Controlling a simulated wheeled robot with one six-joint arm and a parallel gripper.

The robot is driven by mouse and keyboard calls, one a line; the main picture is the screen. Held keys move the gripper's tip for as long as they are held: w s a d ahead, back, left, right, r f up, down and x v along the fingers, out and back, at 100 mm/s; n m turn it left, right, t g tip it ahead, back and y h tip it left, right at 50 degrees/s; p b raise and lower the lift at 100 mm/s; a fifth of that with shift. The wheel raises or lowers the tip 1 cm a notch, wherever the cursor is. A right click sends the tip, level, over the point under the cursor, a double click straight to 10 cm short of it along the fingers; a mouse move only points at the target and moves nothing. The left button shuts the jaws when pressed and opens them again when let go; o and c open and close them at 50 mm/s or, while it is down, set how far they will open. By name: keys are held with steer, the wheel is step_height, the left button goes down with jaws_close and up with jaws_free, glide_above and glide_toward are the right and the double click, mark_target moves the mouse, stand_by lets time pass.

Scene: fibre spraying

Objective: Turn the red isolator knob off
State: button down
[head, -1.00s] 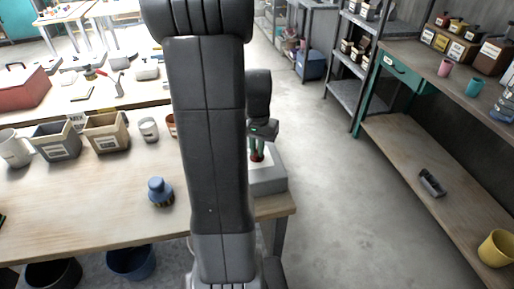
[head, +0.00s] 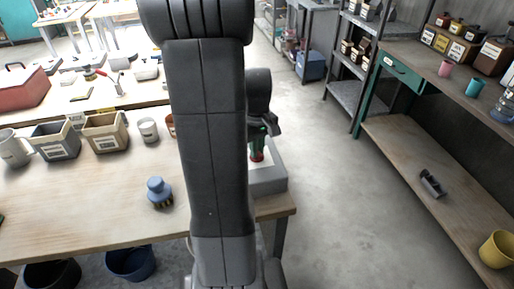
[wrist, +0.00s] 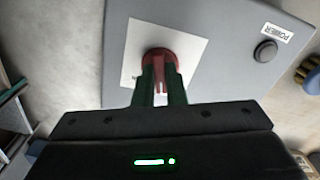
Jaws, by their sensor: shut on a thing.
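The red isolator knob (wrist: 160,60) sits on a pale square plate (wrist: 192,50) on the grey box (wrist: 225,70) in the wrist view. My gripper (wrist: 160,80) points down at the box, and its two green fingers are shut on the knob. In the head view my gripper (head: 257,146) is over the box (head: 268,182) at the table's right end. The knob (head: 257,156) shows only as a small red patch between the fingers there. My arm hides part of the box.
A round dark button (wrist: 265,51) with a POWER label (wrist: 278,33) is beside the plate on the box. A blue-topped brush (head: 159,191) stands on the table (head: 80,205). Bins and cups line its back. Floor to the right is clear.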

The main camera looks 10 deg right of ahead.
steer(key=shift+w+n, duration=0.1)
steer(key=shift+n, duration=1.8)
steer(key=c, duration=1.5)
jaws_free()
steer(key=shift+r, duration=0.1)
step_height(320, 180, up, 14)
steer(key=shift+f, duration=0.15)
steer(key=shift+f, duration=0.1)
